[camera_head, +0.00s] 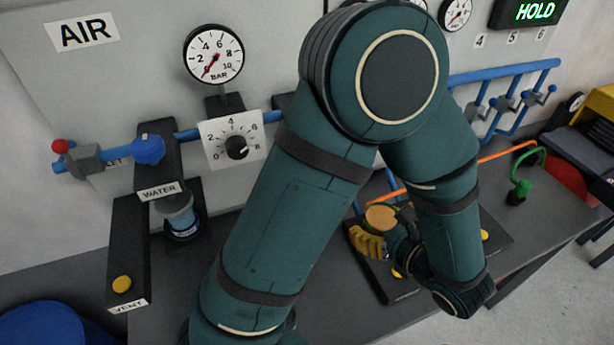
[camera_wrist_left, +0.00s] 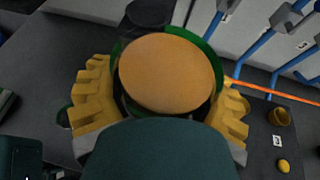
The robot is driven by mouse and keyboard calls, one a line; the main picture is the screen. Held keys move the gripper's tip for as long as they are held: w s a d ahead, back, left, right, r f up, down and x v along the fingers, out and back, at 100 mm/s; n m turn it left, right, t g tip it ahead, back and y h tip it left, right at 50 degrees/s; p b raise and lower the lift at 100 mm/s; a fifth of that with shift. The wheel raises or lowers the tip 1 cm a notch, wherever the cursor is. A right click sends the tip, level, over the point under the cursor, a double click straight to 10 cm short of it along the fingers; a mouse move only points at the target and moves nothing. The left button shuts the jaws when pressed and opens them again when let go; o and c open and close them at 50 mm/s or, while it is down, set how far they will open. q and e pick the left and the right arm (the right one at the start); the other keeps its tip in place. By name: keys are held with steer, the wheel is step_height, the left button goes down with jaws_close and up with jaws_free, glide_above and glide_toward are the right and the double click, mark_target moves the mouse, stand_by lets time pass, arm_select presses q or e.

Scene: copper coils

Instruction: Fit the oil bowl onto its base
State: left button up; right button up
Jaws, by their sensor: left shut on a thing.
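The round amber-topped thing, which I take for the oil bowl (camera_wrist_left: 168,72), fills the middle of the left wrist view. A green ring shows behind its rim. My left gripper (camera_wrist_left: 166,95) has a yellow ribbed finger on each side and is shut on it. In the head view the bowl (camera_head: 380,217) shows as a small amber disc beside the yellow fingers, over the dark plate on the bench. I cannot make out the bowl's base; my left arm hides much of the panel's middle. My right gripper is not in view.
The water bowl (camera_head: 182,218) hangs under its labelled block at the left. A pressure gauge (camera_head: 213,55) and dial (camera_head: 237,147) sit on the panel. Blue pipes (camera_head: 500,72), an orange hose (camera_head: 510,153) and a green fitting (camera_head: 520,188) lie to the right.

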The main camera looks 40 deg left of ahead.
arm_select(q)
steer(key=w+a, duration=0.1)
steer(key=a, duration=0.4)
steer(key=w+a, duration=0.2)
steer(key=a, duration=0.4)
steer(key=w+a+p, duration=0.1)
steer(key=w+a, duration=0.1)
steer(key=a, duration=0.3)
steer(key=shift+w+a+r, duration=0.1)
steer(key=shift+w+a, duration=0.05)
steer(key=shift+w, duration=0.1)
steer(key=shift+w+a+f, duration=0.1)
steer(key=shift+a+f, duration=0.15)
steer(key=shift+a, duration=0.05)
step_height(320, 180, down, 3)
steer(key=shift+r, duration=0.1)
steer(key=shift+f, duration=0.2)
steer(key=shift+f+b, duration=0.1)
steer(key=shift+b, duration=0.2)
steer(key=o, duration=1.4)
steer(key=shift+c, duration=0.2)
